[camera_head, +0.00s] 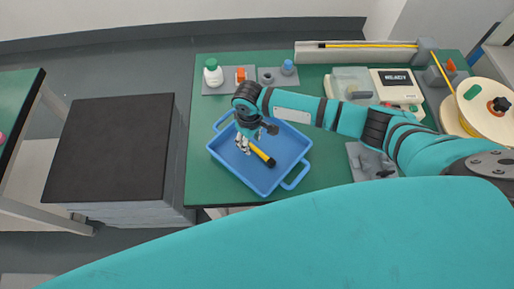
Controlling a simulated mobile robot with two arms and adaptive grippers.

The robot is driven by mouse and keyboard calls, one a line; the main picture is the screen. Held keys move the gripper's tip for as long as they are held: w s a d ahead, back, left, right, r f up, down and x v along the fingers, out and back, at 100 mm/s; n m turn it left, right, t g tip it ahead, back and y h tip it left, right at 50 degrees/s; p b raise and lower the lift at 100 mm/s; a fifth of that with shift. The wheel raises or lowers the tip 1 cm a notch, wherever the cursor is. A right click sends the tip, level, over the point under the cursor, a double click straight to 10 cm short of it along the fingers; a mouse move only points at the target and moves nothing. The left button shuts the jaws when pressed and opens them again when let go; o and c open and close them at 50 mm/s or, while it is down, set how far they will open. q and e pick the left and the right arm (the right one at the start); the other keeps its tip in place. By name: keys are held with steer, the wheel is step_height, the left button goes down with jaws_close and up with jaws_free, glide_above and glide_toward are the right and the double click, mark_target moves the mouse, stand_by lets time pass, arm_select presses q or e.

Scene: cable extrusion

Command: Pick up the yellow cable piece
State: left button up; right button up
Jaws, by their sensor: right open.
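The yellow cable piece (261,154) lies in the blue tray (287,179), slanting down to the right, with a dark end at its lower right. Its upper left end is close to or behind my right gripper. My right gripper (243,148) points down over the left part of the tray, right beside the upper left end of the cable. Its fingers are open; I cannot tell whether they touch the cable. My left gripper is not in view.
The tray stands on a green table (205,180). Behind it are a white bottle (212,72), an orange item (240,75) and a blue-topped item (287,67). A white device (395,82) and a cable spool (490,108) stand at the right. A dark-topped block (110,145) stands left of the table.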

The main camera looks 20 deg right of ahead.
steer(key=shift+f, duration=0.75)
jaws_close()
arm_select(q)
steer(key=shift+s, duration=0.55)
arm_select(e)
steer(key=shift+r, duration=0.1)
